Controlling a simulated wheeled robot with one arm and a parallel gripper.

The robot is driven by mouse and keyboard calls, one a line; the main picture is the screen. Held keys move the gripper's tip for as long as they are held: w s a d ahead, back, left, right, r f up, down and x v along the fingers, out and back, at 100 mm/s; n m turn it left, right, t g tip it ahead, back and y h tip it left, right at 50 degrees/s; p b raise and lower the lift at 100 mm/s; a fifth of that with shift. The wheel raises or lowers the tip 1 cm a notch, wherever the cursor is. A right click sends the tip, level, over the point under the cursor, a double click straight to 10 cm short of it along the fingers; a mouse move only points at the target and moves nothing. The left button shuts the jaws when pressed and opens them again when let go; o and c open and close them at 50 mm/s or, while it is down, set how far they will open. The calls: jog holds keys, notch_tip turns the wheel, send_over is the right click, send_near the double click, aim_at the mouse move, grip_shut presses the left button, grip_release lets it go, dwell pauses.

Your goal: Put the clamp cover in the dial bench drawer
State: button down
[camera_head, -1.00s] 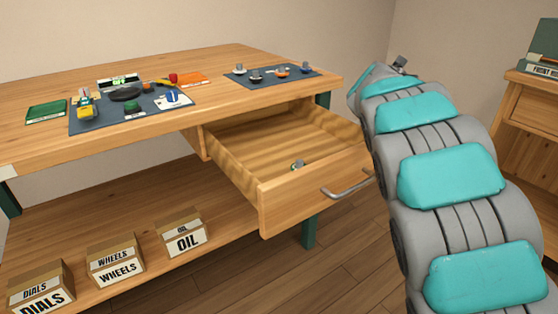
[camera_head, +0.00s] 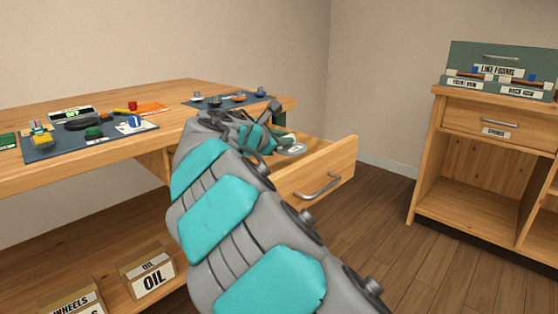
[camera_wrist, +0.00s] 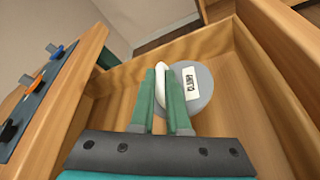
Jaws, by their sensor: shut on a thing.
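The clamp cover (camera_wrist: 204,92) is a grey round disc with a pale rim and a white label reading "CLAMP". My gripper (camera_wrist: 163,85) is shut on its rim, with the green fingers on either side of the pale edge. The dial bench drawer (camera_head: 318,176) is pulled open, and the cover is over its inside. In the head view the cover (camera_head: 292,150) shows just past my gripper (camera_head: 276,146), behind the drawer front. I cannot tell whether the cover touches the drawer floor (camera_wrist: 233,110).
The bench top (camera_head: 150,92) holds a dark mat (camera_head: 60,147) with small parts and a second mat (camera_head: 232,101) with several knobs. An OIL box (camera_head: 147,275) stands on the lower shelf. A cabinet (camera_head: 490,118) stands at right, with open floor between.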

aim_at(284, 154)
jog(key=shift+f+b, duration=0.4)
jog(key=shift+f, duration=1.85)
jog(key=shift+f, duration=0.1)
jog(key=c, duration=0.9)
grip_release()
jog(key=shift+f, duration=0.1)
jog(key=p+v, duration=0.1)
jog(key=v, duration=1.1)
